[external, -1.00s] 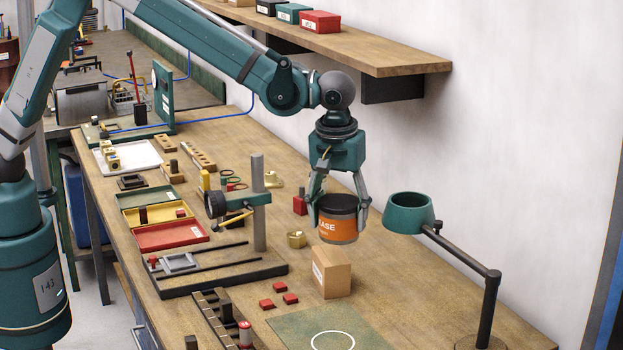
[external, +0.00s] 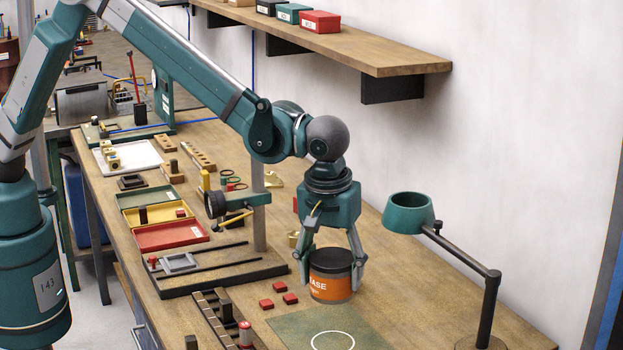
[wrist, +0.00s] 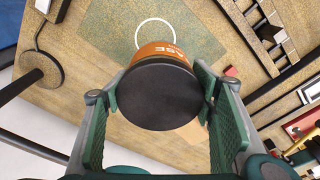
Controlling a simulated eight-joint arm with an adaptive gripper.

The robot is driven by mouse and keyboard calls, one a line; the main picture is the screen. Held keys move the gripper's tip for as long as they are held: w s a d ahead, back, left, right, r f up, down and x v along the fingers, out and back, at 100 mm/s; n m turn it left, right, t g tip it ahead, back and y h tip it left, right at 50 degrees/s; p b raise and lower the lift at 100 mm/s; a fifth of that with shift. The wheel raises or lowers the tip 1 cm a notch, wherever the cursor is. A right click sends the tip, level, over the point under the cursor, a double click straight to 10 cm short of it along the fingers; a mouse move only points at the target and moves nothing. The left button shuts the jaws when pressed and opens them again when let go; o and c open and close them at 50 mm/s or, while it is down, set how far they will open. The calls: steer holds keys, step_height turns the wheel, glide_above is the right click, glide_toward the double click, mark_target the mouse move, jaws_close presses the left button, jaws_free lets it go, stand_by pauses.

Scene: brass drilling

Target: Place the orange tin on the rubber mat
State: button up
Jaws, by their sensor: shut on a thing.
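The orange tin (external: 330,287) has a black lid and white lettering. My gripper (external: 330,268) is shut on it, one finger on each side, and holds it upright. In the wrist view the tin's black lid (wrist: 160,97) fills the middle between the finger pads. The green rubber mat (external: 292,329) with a white circle lies at the front of the bench. In the external view the tin is just behind the mat; I cannot tell its exact height. The mat also shows beyond the tin in the wrist view (wrist: 110,30).
A green-shaded lamp (external: 408,212) on a black stand is to the right. Red blocks (external: 279,293) lie left of the tin. A dark slotted rack (external: 212,318) is left of the mat. The wooden box is mostly hidden behind the tin in the external view.

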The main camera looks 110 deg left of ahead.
steer(key=shift+f, duration=0.6)
steer(key=shift+f, duration=0.1)
steer(key=shift+f, duration=3.05)
steer(key=shift+f, duration=0.1)
steer(key=shift+f, duration=1.75)
steer(key=shift+f, duration=0.1)
steer(key=o, duration=1.2)
steer(key=shift+c, duration=0.2)
